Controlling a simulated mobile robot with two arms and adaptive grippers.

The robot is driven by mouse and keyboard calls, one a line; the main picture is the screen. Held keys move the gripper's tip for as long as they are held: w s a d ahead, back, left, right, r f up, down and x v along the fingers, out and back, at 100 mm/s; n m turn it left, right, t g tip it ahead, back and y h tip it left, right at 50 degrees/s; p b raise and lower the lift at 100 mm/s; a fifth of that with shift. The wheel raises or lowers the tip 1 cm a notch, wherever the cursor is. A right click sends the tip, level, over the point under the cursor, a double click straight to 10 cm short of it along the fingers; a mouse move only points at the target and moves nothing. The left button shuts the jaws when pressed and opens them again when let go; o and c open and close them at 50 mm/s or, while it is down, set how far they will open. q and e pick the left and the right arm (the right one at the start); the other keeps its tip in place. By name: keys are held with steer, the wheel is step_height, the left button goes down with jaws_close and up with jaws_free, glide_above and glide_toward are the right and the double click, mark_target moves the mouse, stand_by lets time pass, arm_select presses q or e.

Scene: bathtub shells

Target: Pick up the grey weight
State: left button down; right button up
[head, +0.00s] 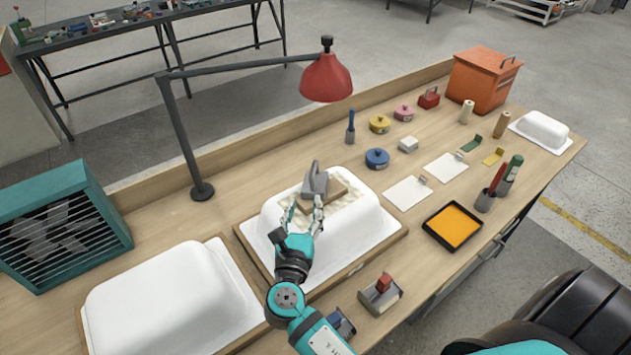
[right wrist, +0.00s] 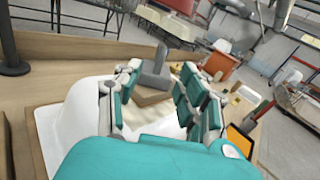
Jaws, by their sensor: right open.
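The grey weight (head: 315,182) has an upright handle and sits on a brown block (head: 333,195) on top of the middle white tub shell (head: 365,232). A patterned cream sheet lies under the block on the shell. My right gripper (head: 304,207) is open at the near side of the weight, with its fingertips close to it. In the right wrist view the weight (right wrist: 155,68) shows beyond and between the open fingers (right wrist: 150,85). I cannot tell whether any finger touches it. My left gripper is not in view.
A red lamp (head: 326,78) hangs behind the shell on a dark stand. Another white shell (head: 165,295) lies at left. A yellow tray (head: 453,225), white cards, tins and an orange box (head: 483,78) stand to the right. A small stamp holder (head: 380,293) is near the front edge.

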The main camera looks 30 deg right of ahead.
mark_target(311, 181)
steer(key=b+x, duration=0.1)
steer(key=x, duration=0.4)
steer(key=shift+w+d+f, duration=0.15)
steer(key=shift+w+d, duration=0.05)
steer(key=shift+w, duration=0.15)
steer(key=shift+x, duration=0.95)
steer(key=shift+w+d, duration=0.25)
steer(key=shift+d, duration=0.05)
steer(key=b+x, duration=0.1)
steer(key=x, duration=0.2)
steer(key=shift+w+d, duration=0.4)
steer(key=shift+w, duration=0.05)
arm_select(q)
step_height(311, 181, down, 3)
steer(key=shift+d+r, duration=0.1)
arm_select(e)
steer(key=shift+r, duration=0.35)
steer(key=shift+c, duration=0.2)
steer(key=shift+f, duration=0.1)
jaws_close()
